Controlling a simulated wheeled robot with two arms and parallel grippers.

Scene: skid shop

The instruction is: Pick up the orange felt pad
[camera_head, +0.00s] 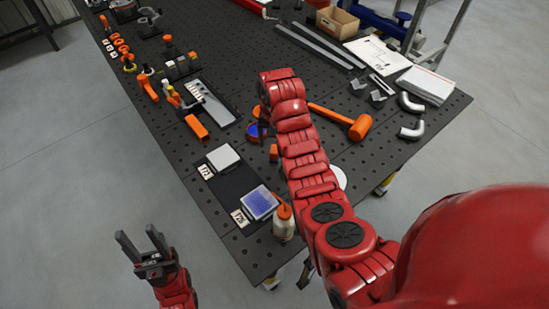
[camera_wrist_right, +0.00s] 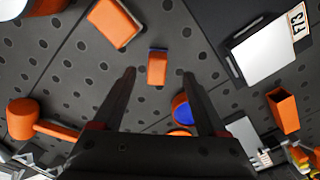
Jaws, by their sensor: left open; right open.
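Two small orange blocks lie on the black table in the right wrist view. One (camera_wrist_right: 157,67) has a thin blue edge and shows between my right fingertips; the other (camera_wrist_right: 114,22) is larger with a pale edge, beyond the left finger. I cannot tell which is the felt pad. A small orange piece (camera_head: 273,152) shows beside my right arm in the head view. My left gripper (camera_head: 137,233) is open and empty, off the table's left edge.
Around my right gripper are an orange mallet (camera_head: 345,120), an orange-and-blue round piece (camera_wrist_right: 182,108), an orange hollow tube (camera_wrist_right: 284,110) and a dark tray (camera_head: 228,182). A bottle (camera_head: 284,222) stands at the near edge. Tools and parts crowd the far table.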

